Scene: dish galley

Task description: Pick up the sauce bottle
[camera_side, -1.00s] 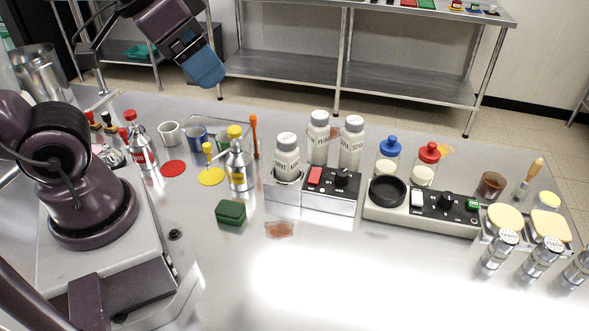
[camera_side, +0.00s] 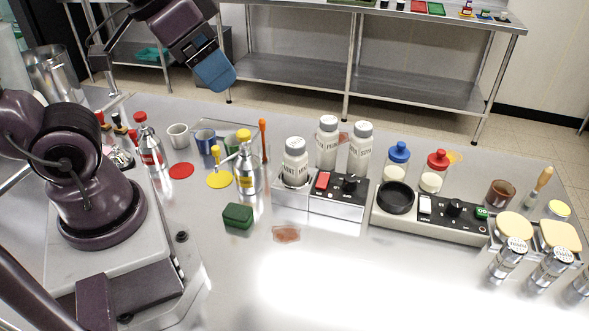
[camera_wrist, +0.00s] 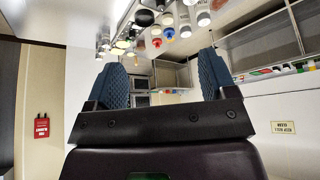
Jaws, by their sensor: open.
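Several bottles could be the sauce bottle; I cannot tell which the task names. White, grey-capped labelled bottles stand at mid-table: a front one (camera_side: 295,163) in a metal holder, with a middle one (camera_side: 327,143) and a right one (camera_side: 360,149) behind. A metal bottle with a yellow top (camera_side: 247,172) and one with a red top (camera_side: 150,150) stand further left. My gripper (camera_side: 220,82), with blue fingers, hangs high above the table's back edge, away from all bottles. In the wrist view its fingers (camera_wrist: 160,80) are wide apart with nothing between them.
A control box (camera_side: 338,200) and a burner-like unit (camera_side: 430,215) stand in front of the bottles. Blue-lidded (camera_side: 397,160) and red-lidded (camera_side: 434,170) jars are to the right. A green block (camera_side: 238,215) lies left of centre. The front middle of the table is clear but glaring.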

